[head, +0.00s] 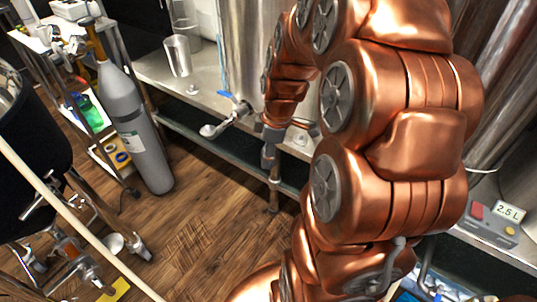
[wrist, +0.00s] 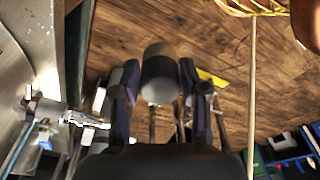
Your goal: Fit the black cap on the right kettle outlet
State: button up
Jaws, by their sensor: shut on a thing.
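My gripper (wrist: 158,82) is shut on a short dark cylinder, which looks like the black cap (wrist: 159,62); its near end is pale grey. In the head view my gripper (head: 272,136) points down in front of the bench edge, with the cap (head: 268,157) below it. A steel kettle (head: 244,50) stands on the bench, partly behind my arm. Its outlet (head: 228,120) juts over the bench edge, left of my gripper and apart from it. A metal fitting (wrist: 85,120) shows left of my gripper in the wrist view. My arm hides what lies further right.
A steel cup (head: 178,56) stands on the bench (head: 150,68). A grey gas cylinder (head: 136,128) stands on the wooden floor at left. A dark vessel (head: 35,150) with valves is at far left. A grey box marked 2.5 L (head: 490,224) is at right. Middle floor is clear.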

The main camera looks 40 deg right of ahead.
jog(key=shift+r+p, duration=0.5)
jog(key=shift+r, duration=1)
